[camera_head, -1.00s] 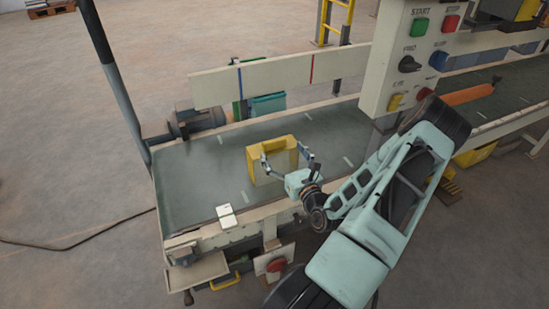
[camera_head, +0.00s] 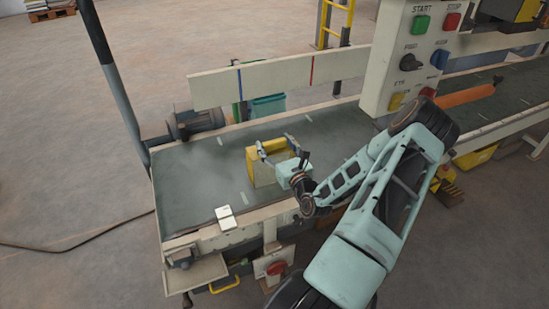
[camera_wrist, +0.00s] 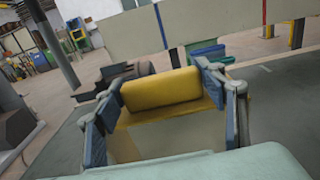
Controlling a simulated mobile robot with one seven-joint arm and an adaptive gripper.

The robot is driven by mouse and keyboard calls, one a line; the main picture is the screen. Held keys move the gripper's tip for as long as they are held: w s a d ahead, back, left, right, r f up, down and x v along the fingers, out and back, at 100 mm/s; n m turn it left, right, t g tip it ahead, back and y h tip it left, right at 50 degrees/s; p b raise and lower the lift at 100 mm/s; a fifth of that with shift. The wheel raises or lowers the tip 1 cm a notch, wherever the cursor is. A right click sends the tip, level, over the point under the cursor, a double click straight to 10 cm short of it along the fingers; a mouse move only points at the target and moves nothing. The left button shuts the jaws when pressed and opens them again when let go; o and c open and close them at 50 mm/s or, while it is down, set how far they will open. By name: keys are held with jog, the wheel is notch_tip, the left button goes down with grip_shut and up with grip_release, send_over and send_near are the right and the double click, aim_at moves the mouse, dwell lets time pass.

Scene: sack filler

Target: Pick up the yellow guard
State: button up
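The yellow guard (camera_head: 254,165) stands upright on the dark conveyor belt, near its front end. It is a boxy frame with a solid yellow top bar, which shows in the wrist view (camera_wrist: 160,89). My gripper (camera_head: 276,147) reaches it from the front right, one finger at each side. In the wrist view, my gripper's fingertips (camera_wrist: 158,80) lie against the guard's two side edges, with its top bar between them. The fingers look shut on it. The guard's lower right part is hidden behind my gripper in the head view.
The conveyor belt (camera_head: 190,185) is clear to the left of the guard. A cream rail (camera_head: 265,75) runs behind it. A control box (camera_head: 405,60) with buttons hangs at the right, close to my arm.

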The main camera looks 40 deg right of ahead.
jog(key=c, duration=1)
jog(key=shift+c, duration=0.4)
jog(key=shift+r, duration=0.15)
